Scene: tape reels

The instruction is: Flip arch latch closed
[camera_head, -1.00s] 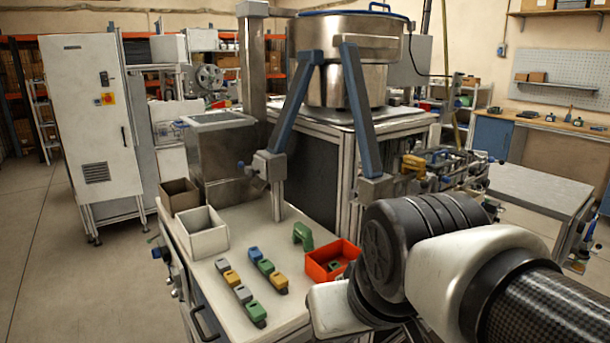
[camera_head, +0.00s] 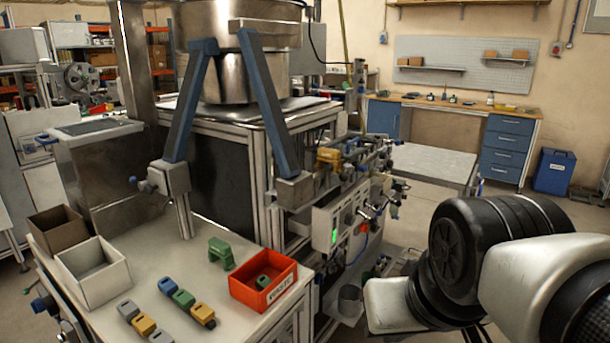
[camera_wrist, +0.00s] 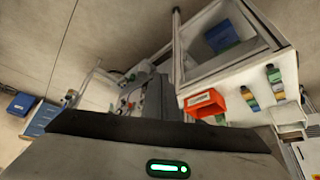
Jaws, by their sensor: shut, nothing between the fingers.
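A small green arch-shaped piece (camera_head: 221,253) stands upright on the pale worktop, left of a red bin; I cannot tell whether this is the arch latch. No latch can be clearly made out on either. My gripper (camera_wrist: 155,95) shows from behind in the wrist view, its fingers dark and close together, shut and empty. It is well away from the worktop. The head view shows only my arm at the lower right, with the gripper outside that picture.
The red bin (camera_head: 265,287) holds a small green piece. Several coloured blocks lie in rows on the worktop (camera_head: 215,330). A white box (camera_head: 93,270) and a brown box (camera_head: 58,232) stand at its left. A control panel (camera_head: 335,228) with a green light faces the open floor.

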